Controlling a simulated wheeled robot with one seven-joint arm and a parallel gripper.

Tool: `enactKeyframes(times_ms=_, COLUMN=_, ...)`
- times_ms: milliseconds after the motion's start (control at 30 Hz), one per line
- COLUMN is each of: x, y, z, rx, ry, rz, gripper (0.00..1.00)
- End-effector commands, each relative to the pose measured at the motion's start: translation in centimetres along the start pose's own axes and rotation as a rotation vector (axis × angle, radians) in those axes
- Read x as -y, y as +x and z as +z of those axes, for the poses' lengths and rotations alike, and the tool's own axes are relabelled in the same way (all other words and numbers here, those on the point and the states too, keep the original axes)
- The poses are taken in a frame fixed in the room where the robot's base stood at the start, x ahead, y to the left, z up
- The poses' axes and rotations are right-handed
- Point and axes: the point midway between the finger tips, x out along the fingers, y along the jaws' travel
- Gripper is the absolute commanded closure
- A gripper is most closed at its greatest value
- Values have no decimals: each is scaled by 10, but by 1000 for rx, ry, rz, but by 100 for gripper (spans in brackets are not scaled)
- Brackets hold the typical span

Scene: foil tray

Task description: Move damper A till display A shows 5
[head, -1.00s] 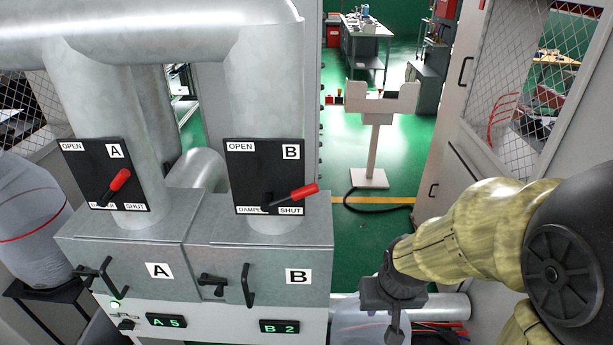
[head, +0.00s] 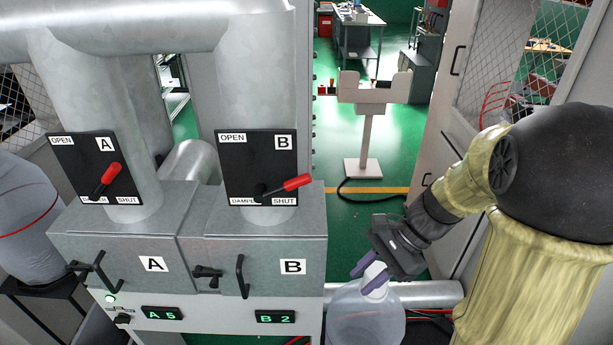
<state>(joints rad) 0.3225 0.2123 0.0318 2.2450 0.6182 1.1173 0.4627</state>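Damper A's lever has a red grip (head: 111,174) and sits on the black plate A (head: 68,155) on the left pipe. The lever points up and right from its pivot near the plate's bottom. Display A (head: 162,313) reads "A 5" in green on the white panel below.
Damper B's lever (head: 285,187) also has a red grip and points right. Display B (head: 276,317) reads "B 2". Black handles (head: 241,277) stick out from the grey boxes. A pale stand (head: 369,125) stands on the green floor behind.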

Motion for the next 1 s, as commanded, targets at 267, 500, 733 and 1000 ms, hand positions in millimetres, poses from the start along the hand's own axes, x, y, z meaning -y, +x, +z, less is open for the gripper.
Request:
enactKeyframes(times_ms=267, x=63, y=-96, z=18, rx=592, ry=430, rz=-243, gripper=73)
enactKeyframes(times_ms=500, x=77, y=-168, z=17, rx=904, ry=505, rz=-328, gripper=73)
enactKeyframes(times_ms=733, x=77, y=-172, z=18, rx=925, ry=506, rz=-329, gripper=73)
enactKeyframes(times_ms=1000, x=81, y=-168, z=23, rx=924, ry=503, rz=-328, gripper=73)
